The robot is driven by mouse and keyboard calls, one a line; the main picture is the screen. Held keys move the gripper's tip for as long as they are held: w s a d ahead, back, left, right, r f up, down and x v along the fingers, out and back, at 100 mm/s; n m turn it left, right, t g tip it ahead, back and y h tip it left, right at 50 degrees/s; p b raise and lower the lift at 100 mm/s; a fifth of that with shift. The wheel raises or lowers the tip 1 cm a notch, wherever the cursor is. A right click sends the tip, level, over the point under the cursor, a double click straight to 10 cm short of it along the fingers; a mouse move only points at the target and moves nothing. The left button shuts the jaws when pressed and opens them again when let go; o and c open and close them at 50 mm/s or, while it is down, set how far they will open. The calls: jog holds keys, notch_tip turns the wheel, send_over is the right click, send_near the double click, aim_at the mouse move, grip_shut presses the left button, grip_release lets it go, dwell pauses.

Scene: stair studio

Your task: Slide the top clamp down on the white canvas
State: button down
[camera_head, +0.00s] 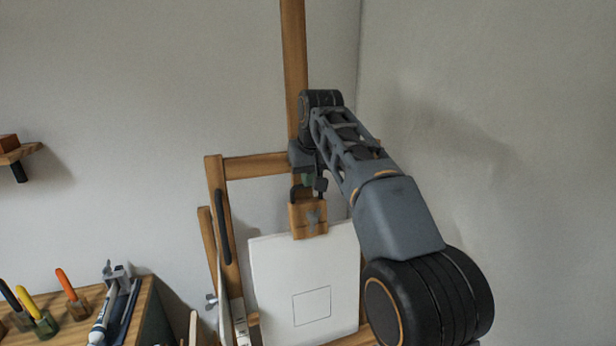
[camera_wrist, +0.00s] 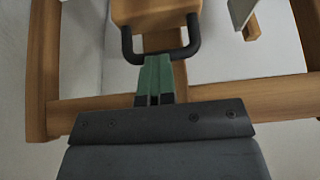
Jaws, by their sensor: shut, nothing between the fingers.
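The white canvas (camera_head: 275,268) stands upright on the wooden easel in the head view, with a square outline drawn on it. The top clamp (camera_head: 297,222) is a wooden block with a black U-shaped handle, and its lower edge overlaps the canvas's top edge in the picture. I cannot tell whether they touch. My gripper (camera_head: 307,181) is shut and empty, right above the clamp block at its handle. In the wrist view its green fingertips (camera_wrist: 154,62) meet the middle of the clamp's black handle (camera_wrist: 194,38). Contact is not clear.
The easel's wooden mast (camera_head: 294,45) rises behind my arm, and a crossbar (camera_head: 255,166) runs left of it. A side table (camera_head: 140,305) with pens and tools stands at lower left. A small wall shelf (camera_head: 18,153) is at far left. Bare wall lies to the right.

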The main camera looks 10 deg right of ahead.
dwell(0.5)
jog(key=shift+c, duration=0.4)
grip_release()
dwell(0.4)
jog(key=p+v, duration=0.2)
jog(key=v, duration=1.1)
jog(key=shift+r+p, duration=0.3)
jog(key=shift+r, duration=0.05)
jog(key=shift+s, duration=0.15)
